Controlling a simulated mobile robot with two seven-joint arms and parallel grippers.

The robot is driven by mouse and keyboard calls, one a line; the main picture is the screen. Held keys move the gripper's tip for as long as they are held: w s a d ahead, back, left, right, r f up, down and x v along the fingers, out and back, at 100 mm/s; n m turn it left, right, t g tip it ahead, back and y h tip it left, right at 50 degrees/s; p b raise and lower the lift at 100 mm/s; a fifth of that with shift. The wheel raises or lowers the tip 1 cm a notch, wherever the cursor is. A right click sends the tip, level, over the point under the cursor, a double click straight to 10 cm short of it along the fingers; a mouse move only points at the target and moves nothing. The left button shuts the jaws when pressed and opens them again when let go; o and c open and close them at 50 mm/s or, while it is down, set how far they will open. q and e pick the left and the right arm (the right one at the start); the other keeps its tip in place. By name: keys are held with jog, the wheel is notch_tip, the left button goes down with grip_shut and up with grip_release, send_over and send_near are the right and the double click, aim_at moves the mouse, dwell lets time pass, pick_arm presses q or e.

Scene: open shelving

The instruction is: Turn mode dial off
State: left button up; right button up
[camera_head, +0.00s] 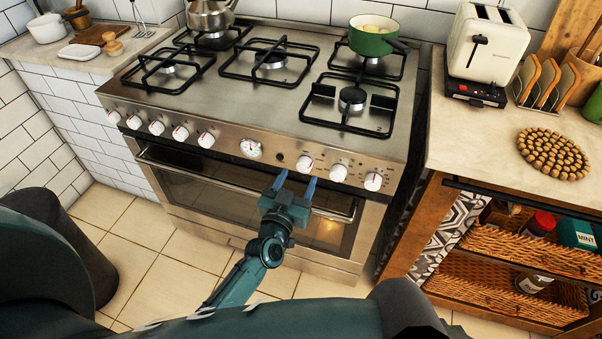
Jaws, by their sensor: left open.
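The stove's steel front panel (225,146) carries a row of white dials with red marks. Which one is the mode dial cannot be read from labels. Three dials sit right of the round centre gauge (250,148): a left one (304,164), a middle one (338,173) and a right one (373,181). My left gripper (296,182) is open, its two blue fingers pointing at the panel just below the left one of these. I see nothing between the fingers; contact with the dial cannot be told. My right gripper is not in view.
The oven door handle (190,174) runs below the panel, partly behind my gripper. A warm glow (330,232) shows in the oven window. A green pot (372,38) and a kettle (210,16) stand on the hob. The right counter (460,130) holds a toaster (486,42).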

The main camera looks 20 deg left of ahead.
aim_at(304, 169)
pick_arm(q)
jog(key=shift+w+d, duration=0.1)
jog(key=shift+w, duration=1.45)
jog(key=c, duration=1)
jog(key=n, duration=0.6)
jog(key=shift+b, duration=0.35)
jog(key=n, duration=0.6)
jog(key=shift+b, duration=0.4)
jog(key=shift+d, duration=0.1)
jog(key=o, duration=1)
